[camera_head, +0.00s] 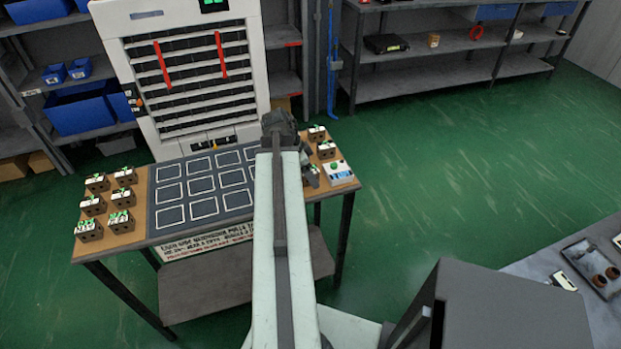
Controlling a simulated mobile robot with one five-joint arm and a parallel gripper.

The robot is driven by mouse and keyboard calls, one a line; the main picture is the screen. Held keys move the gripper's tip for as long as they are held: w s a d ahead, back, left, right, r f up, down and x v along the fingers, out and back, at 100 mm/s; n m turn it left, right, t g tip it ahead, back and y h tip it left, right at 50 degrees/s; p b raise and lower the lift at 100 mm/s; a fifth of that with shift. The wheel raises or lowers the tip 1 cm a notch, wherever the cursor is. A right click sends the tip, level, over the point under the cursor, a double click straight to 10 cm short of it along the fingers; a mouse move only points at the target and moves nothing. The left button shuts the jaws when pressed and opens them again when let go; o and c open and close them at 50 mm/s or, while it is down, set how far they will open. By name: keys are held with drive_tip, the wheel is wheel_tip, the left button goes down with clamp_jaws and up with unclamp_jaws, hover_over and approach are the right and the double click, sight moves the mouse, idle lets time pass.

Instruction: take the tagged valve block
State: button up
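Several small brown valve blocks with green tops stand on the left end of the table, among them a front-left block (88,231) and a front-right block (121,222) with pale marks on their faces. More blocks stand at the right end: a rear block (317,133) and a block (326,150) in front of it. A white and blue item with a green top (338,171) is at the front right corner. I cannot tell which block bears the tag. My gripper (311,174) seems to be beside the right-end blocks, mostly hidden behind my arm; its fingers are unclear.
The table (147,230) has a dark mat with white outlined rectangles (172,215), which look empty. A white cabinet (255,75) stands behind it. Shelves (430,80) line the back. Another surface with a tray (590,268) is at the right. Green floor between is clear.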

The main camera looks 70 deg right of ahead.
drive_tip(key=shift+r, duration=0.1)
clamp_jaws()
wheel_tip(320, 180, up, 10)
drive_tip(key=p, duration=1)
drive_tip(key=shift+r, duration=0.1)
